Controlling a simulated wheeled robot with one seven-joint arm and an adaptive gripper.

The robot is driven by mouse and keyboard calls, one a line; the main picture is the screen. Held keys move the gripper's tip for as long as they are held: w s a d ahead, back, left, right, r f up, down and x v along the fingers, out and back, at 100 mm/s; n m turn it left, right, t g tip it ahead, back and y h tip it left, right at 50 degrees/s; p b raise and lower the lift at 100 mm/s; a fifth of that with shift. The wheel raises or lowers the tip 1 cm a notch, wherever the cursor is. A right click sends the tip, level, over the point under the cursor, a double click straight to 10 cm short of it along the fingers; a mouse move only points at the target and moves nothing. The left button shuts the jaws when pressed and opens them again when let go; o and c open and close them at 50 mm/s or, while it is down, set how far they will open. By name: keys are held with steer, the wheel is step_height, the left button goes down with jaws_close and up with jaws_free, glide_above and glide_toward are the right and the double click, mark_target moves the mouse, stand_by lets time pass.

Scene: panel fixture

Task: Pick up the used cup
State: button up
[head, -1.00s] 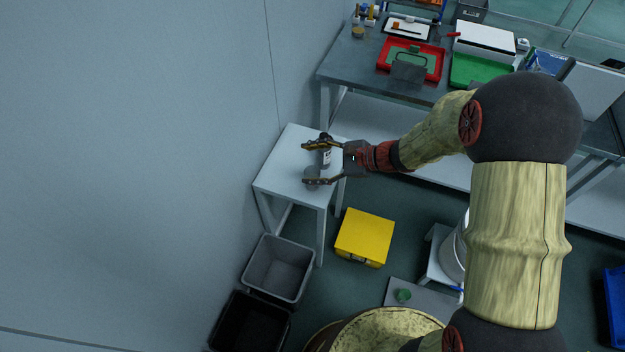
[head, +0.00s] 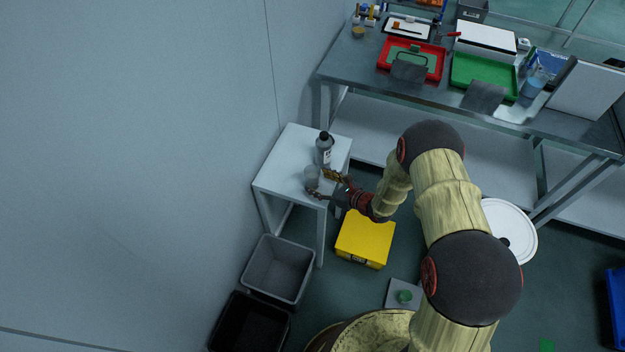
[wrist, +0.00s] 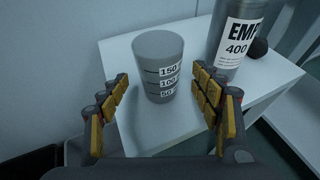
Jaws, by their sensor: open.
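The cup (head: 312,174) is a grey translucent beaker standing upright on a small white table (head: 283,160). In the wrist view the cup (wrist: 158,68) has dark lines labelled 150, 100 and 50. My gripper (head: 322,186) is at the table's right front edge, just short of the cup. In the wrist view my gripper (wrist: 163,112) is open, with its yellow-padded fingers left and right of the cup's line. The cup is apart from both fingers, and nothing is held.
A grey bottle (head: 324,150) stands close behind the cup; its label in the wrist view reads "EMP" and 400. A yellow box (head: 364,238), a grey bin (head: 277,269) and a black bin (head: 248,322) are on the floor. A wall borders the table's left side.

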mark_target(318, 180)
steer(key=x, duration=0.4)
steer(key=shift+b, duration=0.4)
steer(key=shift+c, duration=1.3)
steer(key=c, duration=1.1)
steer(key=shift+r, duration=0.25)
